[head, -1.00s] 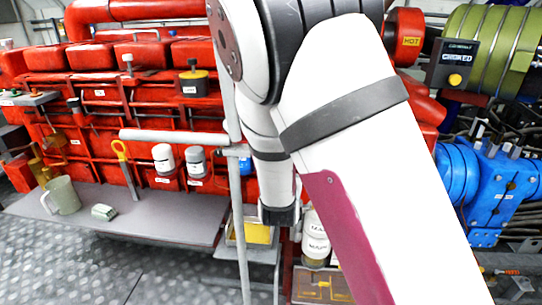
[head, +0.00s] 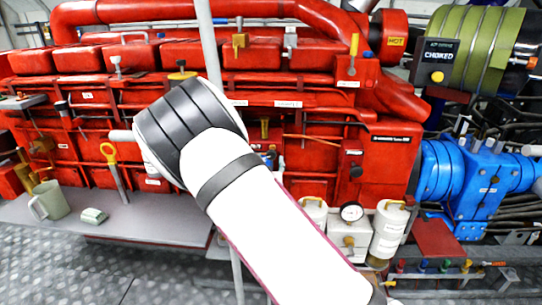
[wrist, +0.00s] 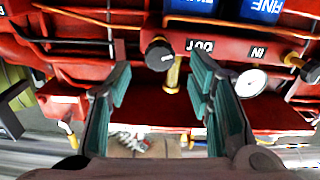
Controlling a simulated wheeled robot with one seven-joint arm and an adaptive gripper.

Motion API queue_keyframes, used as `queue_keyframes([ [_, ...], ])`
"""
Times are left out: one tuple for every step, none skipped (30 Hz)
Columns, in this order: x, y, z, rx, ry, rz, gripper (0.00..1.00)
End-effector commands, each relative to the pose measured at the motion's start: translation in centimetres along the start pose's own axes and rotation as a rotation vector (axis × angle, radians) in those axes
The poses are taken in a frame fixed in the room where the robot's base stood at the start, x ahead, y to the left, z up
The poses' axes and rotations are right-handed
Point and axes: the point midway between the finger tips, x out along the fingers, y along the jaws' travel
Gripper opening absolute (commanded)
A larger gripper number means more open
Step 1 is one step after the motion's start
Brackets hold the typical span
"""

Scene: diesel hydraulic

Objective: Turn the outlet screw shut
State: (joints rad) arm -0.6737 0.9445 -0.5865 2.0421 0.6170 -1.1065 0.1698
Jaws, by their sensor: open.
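In the wrist view, a black round knob (wrist: 158,55) with a white mark sits beside the OUT label (wrist: 200,46), next to a brass fitting (wrist: 174,72); it looks like the outlet screw. My gripper (wrist: 157,68) is open and empty, its teal-padded fingers to either side of the knob in the picture. The knob appears at or just beyond the fingertips; I cannot tell the exact depth, and no contact shows. A second black knob (wrist: 310,71) is at the right, beyond the IN label (wrist: 257,53). In the head view my arm hides my gripper and the outlet screw.
A white gauge (wrist: 250,82) lies right of my gripper. Blue filter bodies (wrist: 262,10) are at the top edge. In the head view, a grey bench (head: 150,212) carries a mug (head: 50,201); white canisters (head: 389,228) stand right of my arm, against the red engine (head: 340,150).

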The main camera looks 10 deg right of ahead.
Motion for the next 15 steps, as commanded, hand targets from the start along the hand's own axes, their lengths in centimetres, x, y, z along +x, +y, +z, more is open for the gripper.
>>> queue_keyframes([
  [1.1,0.0,0.0,0.000,0.002,0.001,0.47],
  [1.6,0.0,0.0,0.001,0.002,0.001,0.47],
  [2.3,0.0,0.0,0.001,0.002,0.001,0.47],
  [2.7,0.0,0.0,0.000,0.001,0.000,0.47],
  [3.1,0.0,0.1,-0.001,0.000,0.000,0.47],
  [3.7,0.0,0.0,0.000,0.001,-0.001,0.47],
  [4.0,0.0,0.1,0.000,0.001,0.000,0.47],
  [4.3,0.0,0.0,0.000,0.000,0.000,0.47],
  [4.7,0.0,0.0,0.000,0.000,0.001,0.47],
  [4.9,0.0,0.0,0.000,0.000,0.001,0.47],
  [5.1,0.0,0.0,0.000,0.001,0.000,0.47],
  [5.2,0.0,0.0,0.000,0.001,0.000,0.47],
  [5.4,0.0,0.0,0.000,0.000,0.000,0.47],
  [5.4,0.0,0.0,0.000,0.000,0.000,0.47],
  [5.5,0.0,0.0,0.000,-0.001,0.000,0.47],
])
